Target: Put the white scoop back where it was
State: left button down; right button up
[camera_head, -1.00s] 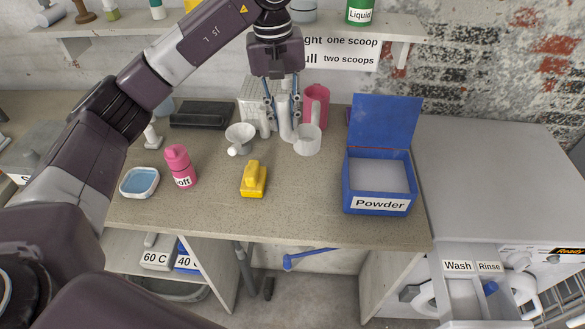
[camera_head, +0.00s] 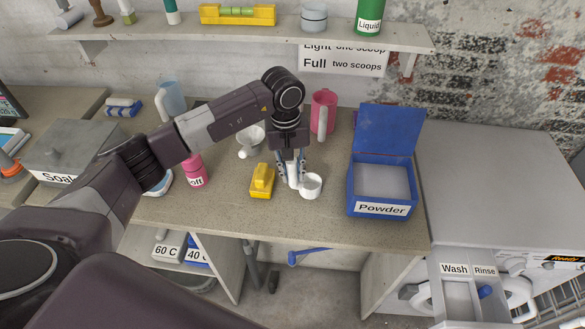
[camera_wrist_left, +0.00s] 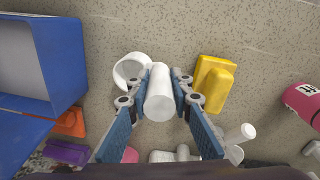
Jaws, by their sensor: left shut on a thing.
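My left gripper (camera_head: 291,170) is shut on the upright handle of the white scoop. The scoop's round bowl (camera_head: 311,186) points right, between the yellow block (camera_head: 262,181) and the blue powder box (camera_head: 350,198). In the left wrist view, the scoop handle (camera_wrist_left: 159,95) is between the blue-padded fingers of the left gripper (camera_wrist_left: 158,102), and its bowl shows behind at upper left. The scoop is low over the worktop (camera_head: 235,217); I cannot tell if it touches. My right gripper is not in view.
The powder box's lid is open. A white funnel-like piece (camera_head: 252,142) and a pink mug (camera_head: 323,112) stand behind the scoop. A pink bottle (camera_head: 196,173) is to the left. The worktop's front strip is clear. A wall shelf (camera_head: 240,33) runs above.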

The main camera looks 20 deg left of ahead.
pick_arm(q)
jog(key=shift+f, duration=0.1)
jog(key=c, duration=1.7)
grip_release()
jog(key=shift+r, duration=0.2)
jog(key=shift+r, duration=0.15)
jog(key=r+b, duration=0.1)
jog(key=r, duration=0.2)
jog(key=r+b, duration=0.2)
jog(key=r, duration=0.2)
jog(key=r+b, duration=0.1)
jog(key=r, duration=0.2)
jog(key=shift+s+a+r+b, duration=0.15)
jog(key=shift+a+r+b, duration=0.15)
jog(key=shift+b, duration=0.1)
jog(key=shift+r, duration=0.5)
